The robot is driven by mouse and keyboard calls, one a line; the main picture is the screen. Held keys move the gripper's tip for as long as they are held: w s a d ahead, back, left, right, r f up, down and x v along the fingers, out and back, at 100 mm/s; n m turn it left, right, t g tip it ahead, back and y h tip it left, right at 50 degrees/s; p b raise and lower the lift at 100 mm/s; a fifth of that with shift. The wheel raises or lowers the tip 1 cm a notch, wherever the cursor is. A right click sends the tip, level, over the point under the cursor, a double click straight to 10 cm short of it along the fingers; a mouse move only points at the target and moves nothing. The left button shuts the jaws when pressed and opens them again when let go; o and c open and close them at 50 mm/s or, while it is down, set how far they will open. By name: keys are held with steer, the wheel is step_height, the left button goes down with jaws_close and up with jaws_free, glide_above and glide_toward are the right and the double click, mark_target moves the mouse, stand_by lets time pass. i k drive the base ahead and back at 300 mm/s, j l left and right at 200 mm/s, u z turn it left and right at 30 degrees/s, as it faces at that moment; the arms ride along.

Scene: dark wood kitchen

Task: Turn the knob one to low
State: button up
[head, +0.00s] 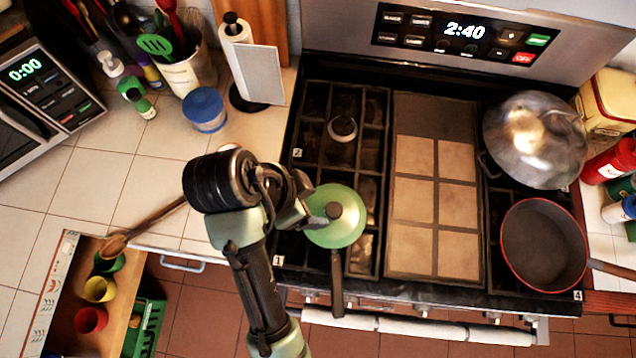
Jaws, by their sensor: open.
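The stove (420,286) stands at the centre right, with small number labels by its burners. The label 1 (278,260) is at the front left burner. Small knobs show along the stove's front edge, partly hidden by my arm and the oven handle. I cannot single out knob one or read its setting. A green-lidded pan (347,228) sits on the front left burner, its dark handle pointing to the front. My gripper (303,212) is open, small and partly hidden by my wrist, just left of the green lid and above the stove's left edge. I cannot tell whether it touches the lid.
A red-rimmed pan (543,243) and a large metal domed pot (534,138) stand on the right burners. The oven handle (410,327) runs along the front. A low shelf with cups (98,290) is at lower left. The tiled counter (130,185) has free room.

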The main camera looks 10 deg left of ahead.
mark_target(309, 293)
steer(key=k, duration=1)
